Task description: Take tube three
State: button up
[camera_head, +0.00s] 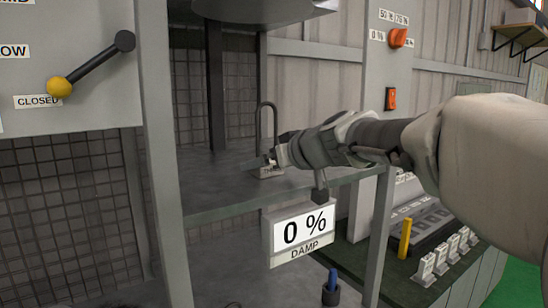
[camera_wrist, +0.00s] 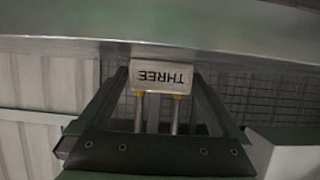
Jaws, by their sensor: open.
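Tube three (camera_head: 268,117) stands on the grey metal shelf (camera_head: 225,203), a dark U-shaped loop rising from a small pale base block. In the wrist view its block (camera_wrist: 163,78) shows the label THREE upside down, with two metal legs below it. My gripper (camera_head: 279,156) reaches in from the right at the height of the block. In the wrist view my gripper (camera_wrist: 161,76) is open, with one dark finger on each side of the block. I cannot tell whether the fingers touch it. The fingertips partly hide the block in the head view.
A sign reading 0 % DAMP (camera_head: 303,232) hangs at the shelf's front edge. Several labelled blocks (camera_head: 441,260) stand in a row on the lower right bench, near a yellow post (camera_head: 405,238).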

jog(key=shift+w+a+f, duration=0.1)
jog(key=c, duration=1.5)
